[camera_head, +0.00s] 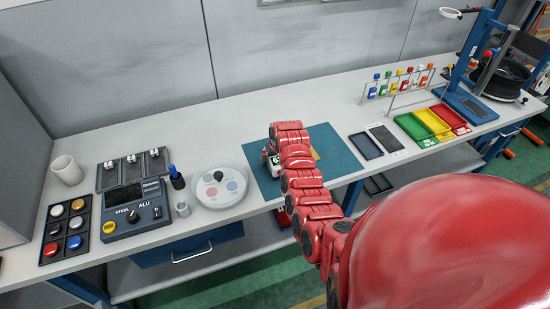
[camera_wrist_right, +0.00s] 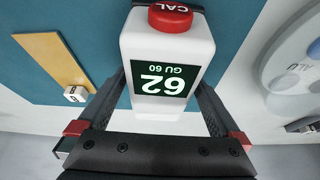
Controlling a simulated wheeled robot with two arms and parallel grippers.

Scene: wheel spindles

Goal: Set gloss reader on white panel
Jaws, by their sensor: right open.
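The gloss reader is a white block (camera_wrist_right: 165,50) with a red CAL button and a dark green display reading 62 GU 60. In the head view its edge (camera_head: 272,162) shows beside my right arm, on the teal mat (camera_head: 346,158). My right gripper (camera_wrist_right: 160,88) is open, with one dark finger on each side of the reader's body. In the head view my red right arm covers most of the gripper and part of the mat. I cannot make out a white panel on the mat. My left gripper is not in view.
A round pale disc (camera_head: 220,187) with coloured spots stands left of the mat. Dark trays (camera_head: 366,146) and coloured bins (camera_head: 432,123) are to the right. A tube rack (camera_head: 400,82) stands behind.

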